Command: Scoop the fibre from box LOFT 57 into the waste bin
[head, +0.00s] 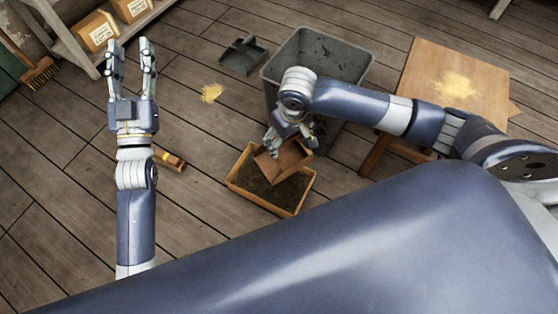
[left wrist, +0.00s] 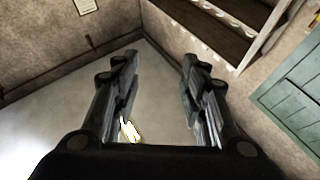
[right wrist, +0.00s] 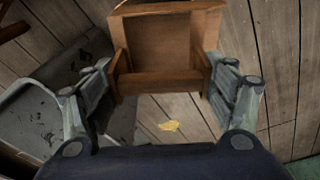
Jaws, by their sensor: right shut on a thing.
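My right gripper (head: 293,140) is shut on a brown wooden scoop (head: 287,161), which it holds tilted over an open box (head: 233,183). In the right wrist view the scoop (right wrist: 165,40) sits between both fingers, and no fibre shows in its visible hollow. The box stands on the floor and shows a dark inside; no label on it is readable. The grey waste bin (head: 269,92) stands just behind the box, partly covered by my right arm; it shows in the right wrist view (right wrist: 30,105). My left gripper (head: 132,55) is open and empty, over the floor.
Yellow fibre (head: 211,93) lies on the floor, and more (head: 457,86) on a wooden table (head: 415,70). A dark dustpan (head: 243,55) lies left of the bin. A small brown object (head: 170,161), a broom (head: 40,72) and shelved cartons (head: 97,31) are at left.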

